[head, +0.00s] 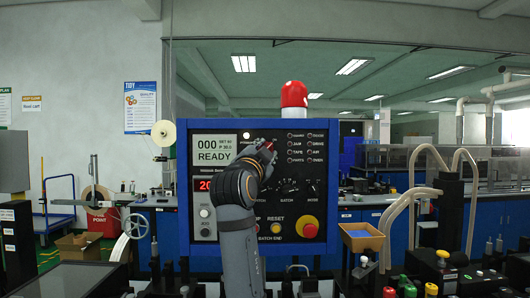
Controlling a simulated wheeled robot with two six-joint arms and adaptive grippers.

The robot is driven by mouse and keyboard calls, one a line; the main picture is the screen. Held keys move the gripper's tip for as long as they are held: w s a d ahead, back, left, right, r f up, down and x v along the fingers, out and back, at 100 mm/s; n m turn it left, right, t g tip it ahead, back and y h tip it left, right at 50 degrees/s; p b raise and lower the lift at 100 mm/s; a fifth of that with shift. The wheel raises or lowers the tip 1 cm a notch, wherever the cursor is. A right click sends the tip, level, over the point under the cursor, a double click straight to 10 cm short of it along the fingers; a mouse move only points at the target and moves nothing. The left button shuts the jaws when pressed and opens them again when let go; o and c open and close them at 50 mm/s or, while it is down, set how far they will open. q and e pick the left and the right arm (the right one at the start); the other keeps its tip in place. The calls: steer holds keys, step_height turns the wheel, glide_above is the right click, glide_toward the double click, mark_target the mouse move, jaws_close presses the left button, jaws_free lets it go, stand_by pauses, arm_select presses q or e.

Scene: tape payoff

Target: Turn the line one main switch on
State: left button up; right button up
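A blue control panel (330,207) stands upright in front of me in the head view. Its display (214,152) reads READY, with a red numeric readout (204,185) below. My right gripper (266,148) is at the panel's upper middle, seen from behind at the end of my dark arm. Its fingers are small and mostly hidden, so I cannot tell if they are open or touching anything. A small red part shows at its tip. I cannot make out a main switch for line one; my gripper and arm cover part of the panel. My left gripper is not in view.
A red beacon (293,95) tops the panel. A red mushroom button (309,228) on yellow and a yellow reset button (279,227) sit low on it. Black knobs (311,188) are right of my arm.

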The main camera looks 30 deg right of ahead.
steer(key=v, duration=0.7)
steer(key=shift+s+a, duration=0.2)
steer(key=shift+f, duration=0.1)
